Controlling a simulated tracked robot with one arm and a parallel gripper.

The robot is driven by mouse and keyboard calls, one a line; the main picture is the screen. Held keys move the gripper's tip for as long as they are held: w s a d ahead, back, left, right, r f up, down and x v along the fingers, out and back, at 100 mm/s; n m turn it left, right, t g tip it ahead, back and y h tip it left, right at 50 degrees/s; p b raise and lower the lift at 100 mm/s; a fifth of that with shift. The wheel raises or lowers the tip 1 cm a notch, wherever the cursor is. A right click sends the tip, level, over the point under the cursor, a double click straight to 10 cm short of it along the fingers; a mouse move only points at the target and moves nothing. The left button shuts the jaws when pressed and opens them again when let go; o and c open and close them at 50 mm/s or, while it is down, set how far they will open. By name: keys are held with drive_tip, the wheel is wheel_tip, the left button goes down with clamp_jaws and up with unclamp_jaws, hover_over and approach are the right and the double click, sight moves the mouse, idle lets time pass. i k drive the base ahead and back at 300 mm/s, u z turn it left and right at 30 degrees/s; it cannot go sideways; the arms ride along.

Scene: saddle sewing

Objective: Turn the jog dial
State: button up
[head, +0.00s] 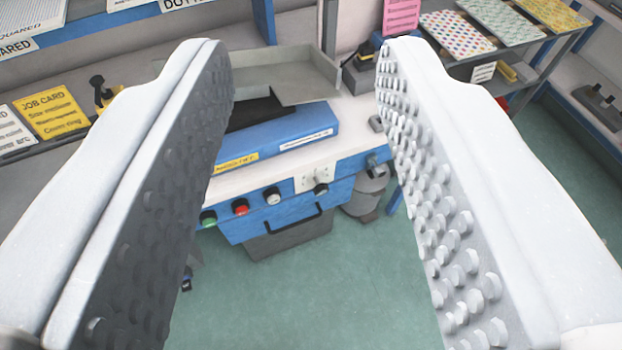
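My gripper (303,62) is open and empty, with its two studded white fingers wide apart on either side of the view. Between them, farther off and lower, is the blue front panel (290,214) of a machine. A round knob (321,189) with a dark lower rim sits at the panel's right, just below a white plate with small marks. A pale grey knob (272,196) is left of it. I cannot read which knob is the jog dial. A red button (240,207) and a green button (208,218) are farther left. My fingers touch none of these.
A black handle (284,222) and a grey drawer-like box (290,240) are below the knobs. A grey tray (300,75) stands on the machine. A grey cylinder (368,186) is at its right. Shelves (490,50) with patterned sheets stand at the back right. The green floor in front is clear.

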sight(321, 189)
drive_tip(key=u, duration=0.55)
drive_tip(key=k, duration=1.3)
drive_tip(key=u, duration=0.1)
drive_tip(key=i, duration=0.65)
drive_tip(key=z, duration=0.9)
drive_tip(key=i, duration=0.95)
drive_tip(key=z, duration=0.15)
